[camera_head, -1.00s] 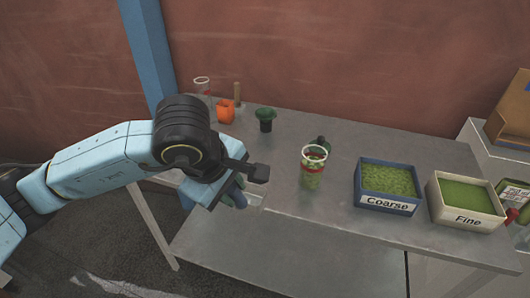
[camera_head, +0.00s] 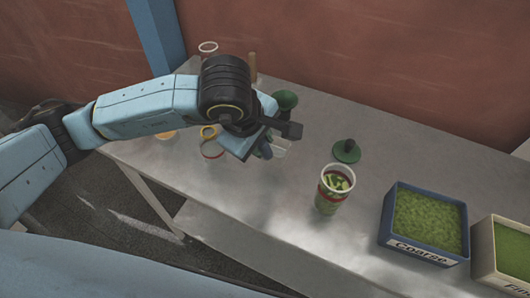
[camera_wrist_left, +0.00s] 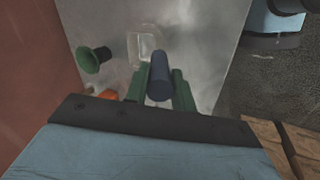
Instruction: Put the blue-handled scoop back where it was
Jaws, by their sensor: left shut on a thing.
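My left gripper (camera_head: 266,150) is above the left part of the grey table, shut on the blue-handled scoop. In the left wrist view the dark blue handle (camera_wrist_left: 159,82) stands between the green fingers of the gripper (camera_wrist_left: 160,88). The clear scoop bowl (camera_head: 281,147) sticks out to the right of the fingers, and it shows in the wrist view as a pale square (camera_wrist_left: 146,46). I cannot tell whether the bowl touches the table. My right gripper is not in view.
A green funnel (camera_head: 286,98) stands just behind the gripper. A red-banded cup with green contents (camera_head: 333,192) and a green stopper-like piece (camera_head: 346,152) are to the right. Beyond are the Coarse bin (camera_head: 425,225) and Fine bin (camera_head: 512,252). A yellow-rimmed jar (camera_head: 210,142) is left.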

